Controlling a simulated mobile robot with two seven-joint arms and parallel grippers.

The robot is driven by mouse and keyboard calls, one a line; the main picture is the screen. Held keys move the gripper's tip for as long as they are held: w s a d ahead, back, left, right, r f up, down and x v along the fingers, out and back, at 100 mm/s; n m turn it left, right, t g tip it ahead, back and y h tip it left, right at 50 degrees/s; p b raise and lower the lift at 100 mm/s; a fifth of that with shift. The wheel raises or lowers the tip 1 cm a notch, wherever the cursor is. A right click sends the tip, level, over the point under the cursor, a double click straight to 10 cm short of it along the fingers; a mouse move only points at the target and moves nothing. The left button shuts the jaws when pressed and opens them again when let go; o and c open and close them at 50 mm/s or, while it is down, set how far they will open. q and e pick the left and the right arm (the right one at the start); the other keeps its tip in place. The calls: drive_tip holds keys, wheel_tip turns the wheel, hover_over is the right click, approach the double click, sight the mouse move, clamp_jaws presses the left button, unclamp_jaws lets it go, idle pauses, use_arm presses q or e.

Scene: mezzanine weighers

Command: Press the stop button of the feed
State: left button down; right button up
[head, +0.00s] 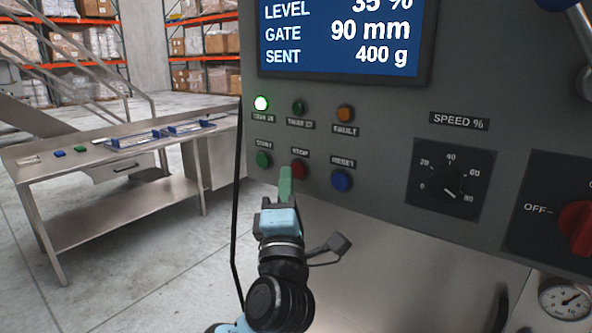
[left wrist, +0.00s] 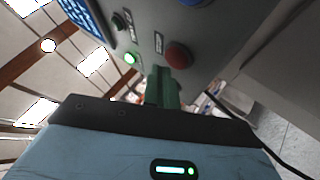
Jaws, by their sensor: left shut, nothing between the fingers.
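The red stop button (head: 299,169) is on the grey control panel, between the green start button (head: 264,159) and the blue reset button (head: 342,180). My left gripper (head: 285,171) is shut and empty, its green fingers pointing at the panel. In the head view its tips overlap the left edge of the stop button. In the left wrist view the red button (left wrist: 178,55) shows just beyond and right of the fingertips (left wrist: 162,70). Whether they touch the panel or button, I cannot tell. My right gripper is out of view.
The run lamp (head: 261,103) is lit green; the fault lamp (head: 345,113) is orange. A screen (head: 340,40) is above, a speed knob (head: 452,184) and a red rotary switch (head: 580,226) to the right. A steel table (head: 110,205) stands at left. A black cable hangs beside the panel's left edge.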

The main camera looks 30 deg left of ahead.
use_arm(q)
drive_tip(key=shift+w, duration=0.3)
drive_tip(key=shift+w, duration=0.15)
idle(0.5)
